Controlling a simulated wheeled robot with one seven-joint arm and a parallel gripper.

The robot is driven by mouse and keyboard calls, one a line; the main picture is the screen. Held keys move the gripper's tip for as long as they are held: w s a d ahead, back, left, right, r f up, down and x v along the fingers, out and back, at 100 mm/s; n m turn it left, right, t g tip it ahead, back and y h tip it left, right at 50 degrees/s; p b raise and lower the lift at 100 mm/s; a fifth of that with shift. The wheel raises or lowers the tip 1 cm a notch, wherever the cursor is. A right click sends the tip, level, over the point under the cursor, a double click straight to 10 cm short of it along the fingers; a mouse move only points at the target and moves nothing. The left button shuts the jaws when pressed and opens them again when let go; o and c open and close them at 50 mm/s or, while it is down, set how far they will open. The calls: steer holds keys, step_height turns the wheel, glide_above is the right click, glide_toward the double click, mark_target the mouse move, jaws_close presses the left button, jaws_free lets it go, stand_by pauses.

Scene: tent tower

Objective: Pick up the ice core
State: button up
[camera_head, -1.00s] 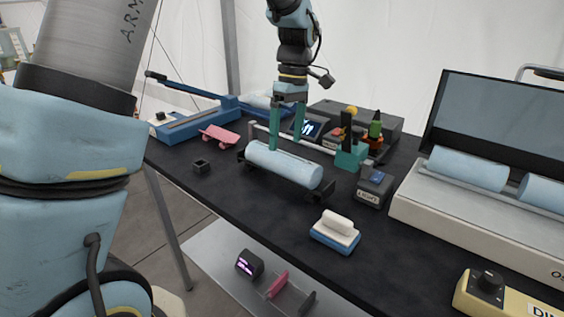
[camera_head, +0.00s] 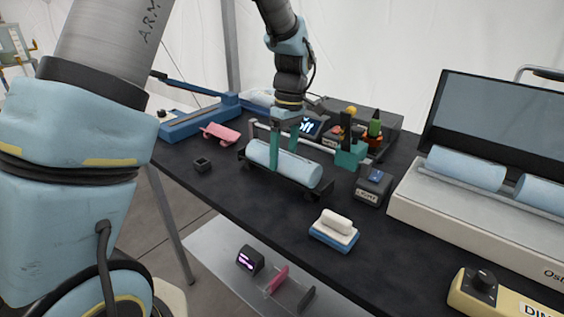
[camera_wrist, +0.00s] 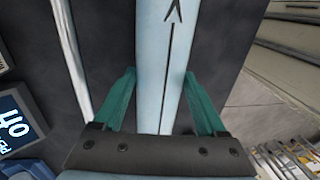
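The ice core (camera_head: 301,170) is a pale blue cylinder lying in a dark cradle (camera_head: 322,191) on the black table. In the wrist view the ice core (camera_wrist: 155,65) runs up the picture with a dark arrow line along it. My gripper (camera_head: 283,158) has teal fingers reaching down to the core, one on the near side and one at the far side.
A silver rail (camera_wrist: 69,55) runs close alongside the core. A teal block (camera_head: 350,156) and a grey box labelled LIGHT (camera_head: 371,190) stand to the right. A blue-and-white brush (camera_head: 334,232) lies in front. More cylinders (camera_head: 466,168) rest on a light machine at right.

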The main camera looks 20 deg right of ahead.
jaws_close()
stand_by(0.3)
steer(key=shift+r, duration=0.15)
